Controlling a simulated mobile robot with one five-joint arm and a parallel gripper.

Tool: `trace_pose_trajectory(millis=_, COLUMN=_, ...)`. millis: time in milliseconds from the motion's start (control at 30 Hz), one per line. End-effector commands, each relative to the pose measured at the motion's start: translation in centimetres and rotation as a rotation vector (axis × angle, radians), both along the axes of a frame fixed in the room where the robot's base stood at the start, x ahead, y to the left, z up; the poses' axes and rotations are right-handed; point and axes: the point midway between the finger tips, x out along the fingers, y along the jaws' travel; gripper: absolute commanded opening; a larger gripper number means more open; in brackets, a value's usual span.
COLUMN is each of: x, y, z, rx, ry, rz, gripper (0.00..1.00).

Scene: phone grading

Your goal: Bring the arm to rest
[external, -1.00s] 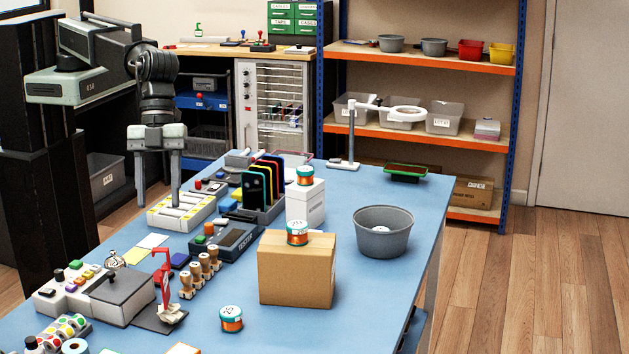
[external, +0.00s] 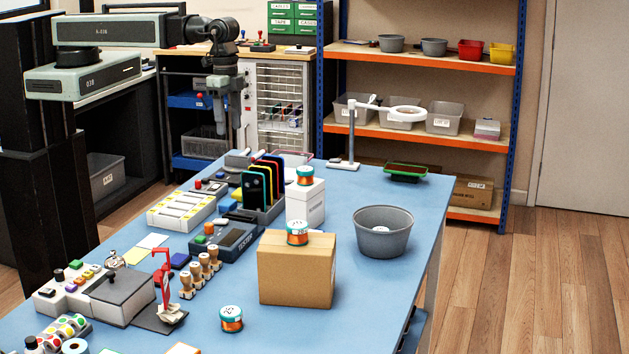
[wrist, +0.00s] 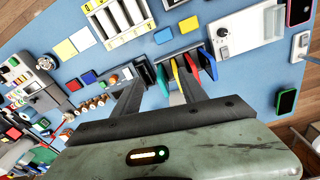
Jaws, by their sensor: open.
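My gripper (external: 225,128) hangs pointing down at the end of my arm, near the far left end of the blue table (external: 350,310). In the external view it appears above and behind the white tray with yellow-marked slots (external: 181,212), clear of the tabletop. In the wrist view my gripper (wrist: 160,75) shows two dark fingers spread apart with nothing between them. The rack of coloured phones (external: 262,190) stands to the right of and below the fingers in the external view. In the wrist view the phones (wrist: 192,68) appear close to the right finger.
A cardboard box (external: 297,272) bears an orange-and-teal spool. A grey bucket (external: 383,238) stands to its right. A white magnifier lamp (external: 351,140) rises at the far edge. Stamps (external: 203,265) and a tester (external: 232,238) crowd the left. The table's right front is clear.

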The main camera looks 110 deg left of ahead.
Motion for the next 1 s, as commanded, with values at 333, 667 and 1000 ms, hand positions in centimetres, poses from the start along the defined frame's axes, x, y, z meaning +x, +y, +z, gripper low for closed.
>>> trace_pose_trajectory(millis=333, x=-4.5, y=6.1, z=0.0, rx=0.033, ry=0.051, rz=0.186, gripper=0.50)
trace_pose_trajectory(millis=667, x=-4.4, y=6.0, z=-4.8, rx=0.032, ry=0.050, rz=0.182, gripper=0.50)
trace_pose_trajectory(millis=1000, x=-4.4, y=6.0, z=-9.0, rx=0.032, ry=0.049, rz=0.180, gripper=0.50)
